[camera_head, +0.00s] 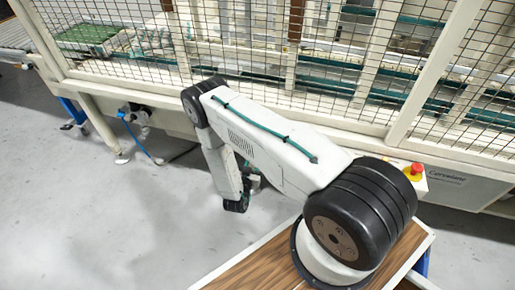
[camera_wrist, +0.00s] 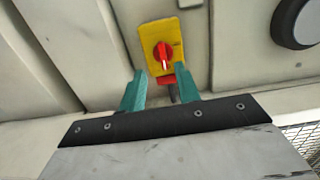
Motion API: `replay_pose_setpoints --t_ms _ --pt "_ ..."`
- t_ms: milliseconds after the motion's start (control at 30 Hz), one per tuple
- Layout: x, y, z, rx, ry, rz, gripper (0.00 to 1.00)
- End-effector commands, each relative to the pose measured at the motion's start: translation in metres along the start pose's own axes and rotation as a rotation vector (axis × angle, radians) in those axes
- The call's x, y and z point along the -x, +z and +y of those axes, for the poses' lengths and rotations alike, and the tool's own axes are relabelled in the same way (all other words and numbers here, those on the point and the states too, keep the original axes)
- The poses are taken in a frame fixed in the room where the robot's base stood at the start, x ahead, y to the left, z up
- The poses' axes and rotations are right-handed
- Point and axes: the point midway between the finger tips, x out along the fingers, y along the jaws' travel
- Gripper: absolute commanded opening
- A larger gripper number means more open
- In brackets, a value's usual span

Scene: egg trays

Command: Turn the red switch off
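The red switch (camera_wrist: 162,55) is a round rotary knob with a pale mark, on a yellow plate (camera_wrist: 174,31) fixed to a cream machine panel. It shows in the wrist view, above centre.
A red emergency button (camera_head: 415,170) on a yellow base sits on the machine's right side. A wire mesh fence (camera_head: 300,50) runs along the machine. A black round part (camera_wrist: 297,22) is right of the switch. Grey floor (camera_head: 130,230) is open in front.

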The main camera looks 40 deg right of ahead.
Motion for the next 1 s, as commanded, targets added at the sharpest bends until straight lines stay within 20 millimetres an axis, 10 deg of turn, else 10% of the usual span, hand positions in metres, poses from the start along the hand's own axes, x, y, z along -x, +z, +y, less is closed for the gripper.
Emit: replay_pose_setpoints --t_ms 600,1000 --pt "-0.070 -0.022 -0.002 -0.014 -0.004 0.079 0.33" --pt "-0.078 -0.023 -0.003 -0.012 -0.007 0.078 0.30"
